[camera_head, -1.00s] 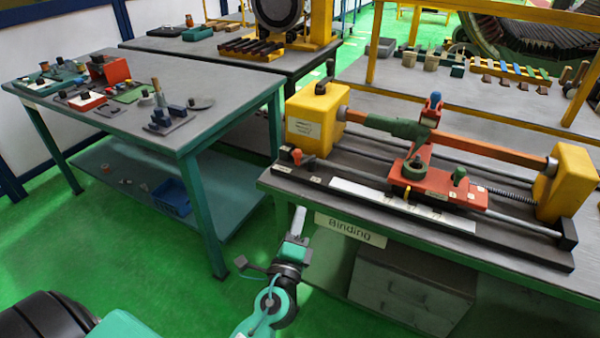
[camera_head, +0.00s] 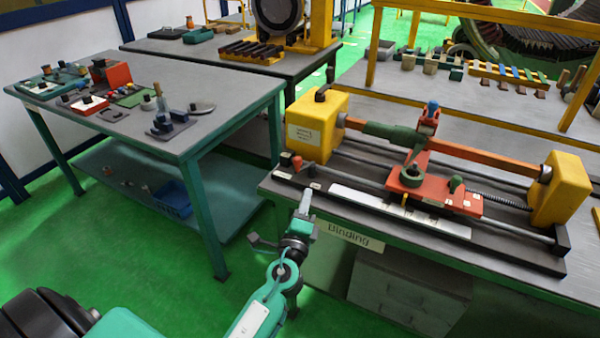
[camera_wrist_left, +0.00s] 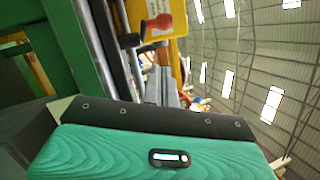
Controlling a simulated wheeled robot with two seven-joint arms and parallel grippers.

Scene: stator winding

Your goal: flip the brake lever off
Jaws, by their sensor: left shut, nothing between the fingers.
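A small lever with a red-orange knob (camera_head: 296,161) stands at the left front corner of the binding machine's dark bed (camera_head: 350,198). In the left wrist view a red-orange knob (camera_wrist_left: 158,24) shows large in front of the yellow housing. A black handle (camera_head: 322,93) sits on top of the left yellow housing (camera_head: 316,128). I cannot read which one is labelled as the brake. My left gripper (camera_head: 308,192) is shut and empty, pointing up at the bench's front edge, below and apart from the red-orange knob. Its fingers (camera_wrist_left: 167,80) also show in the left wrist view. My right gripper is not in view.
The bench front carries a "Binding" sign (camera_head: 349,237) just right of my left gripper. A red carriage (camera_head: 435,188) and an orange bar (camera_head: 490,155) lie to the right.

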